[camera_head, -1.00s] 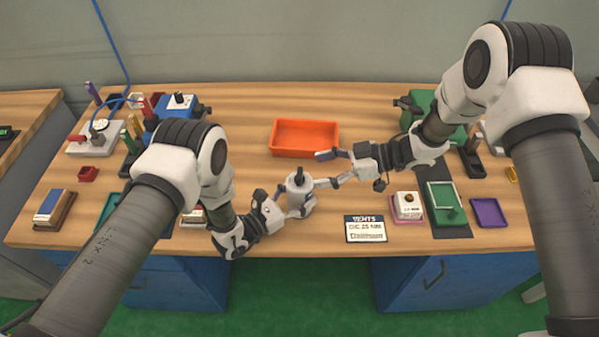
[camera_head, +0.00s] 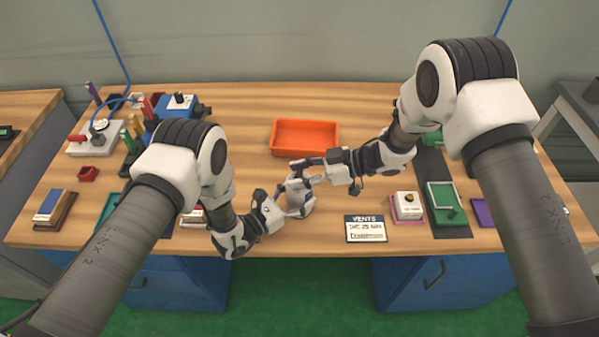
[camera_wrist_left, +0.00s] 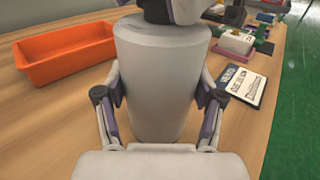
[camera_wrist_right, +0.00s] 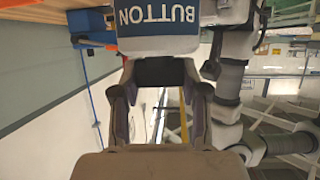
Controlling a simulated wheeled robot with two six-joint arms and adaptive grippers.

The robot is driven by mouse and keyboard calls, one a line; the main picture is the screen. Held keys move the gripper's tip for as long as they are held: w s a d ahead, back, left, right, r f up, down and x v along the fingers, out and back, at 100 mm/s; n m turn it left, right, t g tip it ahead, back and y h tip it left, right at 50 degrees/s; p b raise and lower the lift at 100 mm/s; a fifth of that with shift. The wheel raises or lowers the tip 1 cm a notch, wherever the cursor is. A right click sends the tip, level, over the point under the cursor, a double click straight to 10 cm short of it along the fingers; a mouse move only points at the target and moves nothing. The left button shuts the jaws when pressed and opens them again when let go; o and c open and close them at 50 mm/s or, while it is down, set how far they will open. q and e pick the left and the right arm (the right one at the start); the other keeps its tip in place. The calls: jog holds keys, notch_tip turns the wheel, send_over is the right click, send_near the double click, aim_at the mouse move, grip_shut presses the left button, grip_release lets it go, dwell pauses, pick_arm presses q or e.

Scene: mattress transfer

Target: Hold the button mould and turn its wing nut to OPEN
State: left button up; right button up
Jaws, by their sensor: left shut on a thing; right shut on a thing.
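The button mould (camera_head: 299,200) is a pale grey cylinder with a blue BUTTON label that shows upside down in the right wrist view (camera_wrist_right: 158,30). My right gripper (camera_head: 303,171) is at the mould's top, shut on the black wing nut (camera_wrist_right: 162,72). The fingers mostly hide the nut in the head view. I cannot read any OPEN mark.
An orange tray (camera_head: 305,150) lies behind the mould. A VENTS card (camera_head: 366,229) lies to its right, with a white box on a pink base (camera_head: 407,206) beyond. A green tray (camera_head: 446,205) is further right. Bare wood lies between mould and card.

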jog(key=shift+n+g, duration=0.3)
jog(key=shift+g, duration=0.1)
jog(key=n+g+h, duration=0.1)
jog(key=n+g, duration=0.4)
jog(key=g, duration=0.1)
jog(key=shift+w, duration=0.1)
jog(key=n+g+h, duration=0.2)
jog(key=n+g, duration=0.1)
jog(key=n, duration=0.1)
jog(key=shift+a+f+g+h, duration=0.1)
jog(key=shift+g+h, duration=0.2)
jog(key=shift+n+g+h, duration=0.3)
jog(key=shift+n+h, duration=0.1)
jog(key=o, duration=1.2)
